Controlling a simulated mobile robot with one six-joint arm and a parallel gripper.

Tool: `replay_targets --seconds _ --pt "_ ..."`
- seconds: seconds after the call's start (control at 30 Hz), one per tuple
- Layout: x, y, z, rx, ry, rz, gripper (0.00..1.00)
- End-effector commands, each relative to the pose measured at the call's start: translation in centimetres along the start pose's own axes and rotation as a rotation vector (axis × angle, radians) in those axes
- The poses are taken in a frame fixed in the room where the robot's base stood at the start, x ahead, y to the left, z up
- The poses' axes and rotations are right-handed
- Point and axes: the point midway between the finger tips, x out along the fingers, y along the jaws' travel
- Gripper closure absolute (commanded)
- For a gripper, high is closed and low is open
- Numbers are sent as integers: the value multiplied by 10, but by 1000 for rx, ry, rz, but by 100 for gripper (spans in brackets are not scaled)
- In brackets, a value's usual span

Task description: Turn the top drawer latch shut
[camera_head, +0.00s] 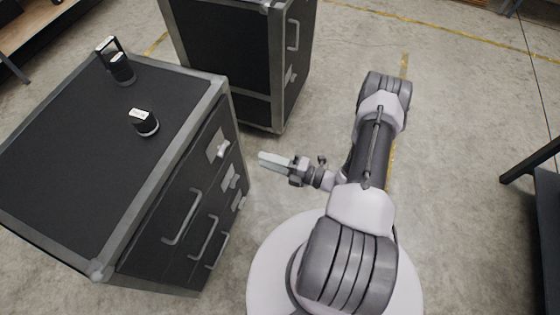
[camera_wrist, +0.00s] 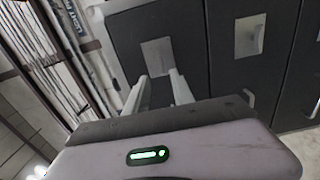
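The black drawer cabinet (camera_head: 150,200) with grey edge trim stands at the left in the head view. The top drawer latch (camera_head: 218,145) is a small grey piece on a pale plate, near the far end of the drawer front. In the wrist view a pale latch plate (camera_wrist: 157,52) lies just beyond the fingertips; the latch's turn angle cannot be told there. My gripper (camera_head: 262,157) is to the right of the drawer front, apart from it, pointing at it. In the wrist view its two fingers (camera_wrist: 158,82) are spread with nothing between them.
Lower drawer latches (camera_head: 229,178) and bar handles (camera_head: 181,217) stick out of the same front. Two small black items (camera_head: 143,122) (camera_head: 121,70) are on the cabinet top. A second black case (camera_head: 235,60) stands behind. The floor (camera_head: 460,120) right of my arm is clear.

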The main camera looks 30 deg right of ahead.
Motion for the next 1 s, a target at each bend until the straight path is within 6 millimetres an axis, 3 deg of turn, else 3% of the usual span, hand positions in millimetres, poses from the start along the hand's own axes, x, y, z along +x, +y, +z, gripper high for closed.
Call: replay_targets --seconds 0.1,0.23,0.73,0.77,0.87,1.0 --pt "-26 1 1 -1 -4 0 71" --pt "-41 0 0 -1 0 0 71" --pt "-42 3 0 -16 14 -3 71" --pt "-40 9 0 -42 37 -8 71" --pt "-22 54 -4 -261 226 -41 71" --pt "8 146 -46 -799 677 -68 71"
